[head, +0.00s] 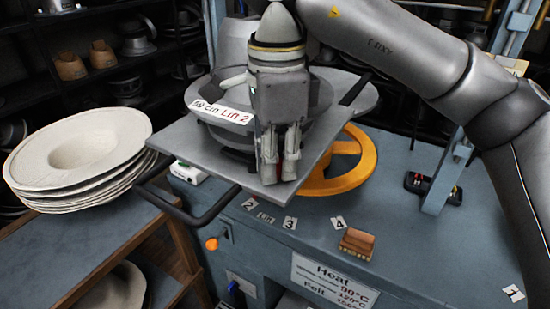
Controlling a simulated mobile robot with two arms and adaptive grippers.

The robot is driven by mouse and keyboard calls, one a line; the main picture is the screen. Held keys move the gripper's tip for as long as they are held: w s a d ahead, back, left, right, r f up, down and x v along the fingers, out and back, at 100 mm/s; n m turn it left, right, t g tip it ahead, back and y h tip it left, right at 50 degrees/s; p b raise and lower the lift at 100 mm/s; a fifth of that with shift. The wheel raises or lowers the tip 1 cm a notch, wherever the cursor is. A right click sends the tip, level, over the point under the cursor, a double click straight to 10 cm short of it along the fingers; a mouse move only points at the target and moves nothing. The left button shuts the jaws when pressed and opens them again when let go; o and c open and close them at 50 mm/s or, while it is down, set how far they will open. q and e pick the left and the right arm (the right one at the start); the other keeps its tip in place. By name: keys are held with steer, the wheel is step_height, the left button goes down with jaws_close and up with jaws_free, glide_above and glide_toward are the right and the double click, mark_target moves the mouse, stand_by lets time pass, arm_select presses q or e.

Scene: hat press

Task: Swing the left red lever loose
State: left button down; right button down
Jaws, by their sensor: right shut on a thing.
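My right gripper (279,180) points down over the front of the grey press plate (200,148), with its two fingers close together. A sliver of red (279,170) shows between the fingers, which are shut on it. It appears to be the left red lever, but the fingers hide nearly all of it, so its angle cannot be told. Behind the gripper is a round metal hat mould (213,122) with a label reading "59 cm Lift 2". My left gripper is not in view.
A black bar handle (190,217) sticks out at the plate's left front. A yellow handwheel (352,172) sits below the plate. A stack of pale felt hats (80,152) stands on the left bench.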

stand_by(0.4)
steer(key=c, duration=1.6)
jaws_free()
steer(key=shift+c, duration=0.2)
step_height(320, 180, up, 12)
